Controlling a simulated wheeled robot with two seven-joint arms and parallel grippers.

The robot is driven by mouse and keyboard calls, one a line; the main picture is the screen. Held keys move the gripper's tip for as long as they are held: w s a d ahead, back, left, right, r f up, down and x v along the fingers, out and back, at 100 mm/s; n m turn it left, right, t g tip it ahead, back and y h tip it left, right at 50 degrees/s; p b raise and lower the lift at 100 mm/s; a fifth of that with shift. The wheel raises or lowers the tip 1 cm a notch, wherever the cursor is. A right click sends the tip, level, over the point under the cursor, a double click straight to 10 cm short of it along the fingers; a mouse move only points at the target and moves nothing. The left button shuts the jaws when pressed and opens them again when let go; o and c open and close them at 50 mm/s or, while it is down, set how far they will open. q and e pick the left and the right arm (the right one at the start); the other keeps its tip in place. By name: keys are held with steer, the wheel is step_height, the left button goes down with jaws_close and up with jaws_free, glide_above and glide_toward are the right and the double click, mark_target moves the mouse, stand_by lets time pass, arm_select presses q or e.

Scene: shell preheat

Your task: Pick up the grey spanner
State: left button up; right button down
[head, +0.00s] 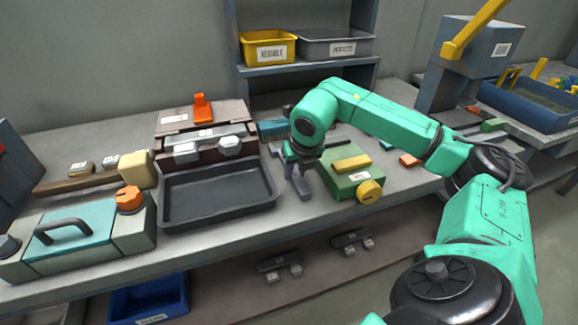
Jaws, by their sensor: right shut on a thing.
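My right gripper (296,160) is above the workbench, between the dark tray and the green box, pointing down. It is shut on a grey piece that looks like the grey spanner (301,187). The spanner hangs below the fingers. Its upper part is hidden by the gripper, and I cannot tell whether its lower end touches the bench. My left gripper is not in view.
A dark empty tray (218,213) lies left of the gripper, and a green box (345,183) with a yellow knob stands close on its right. A teal-lidded case (75,245) is at front left. Shelf bins (268,48) are behind.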

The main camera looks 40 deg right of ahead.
steer(key=shift+r, duration=0.15)
step_height(320, 180, up, 20)
steer(key=p, duration=0.5)
stand_by(1.8)
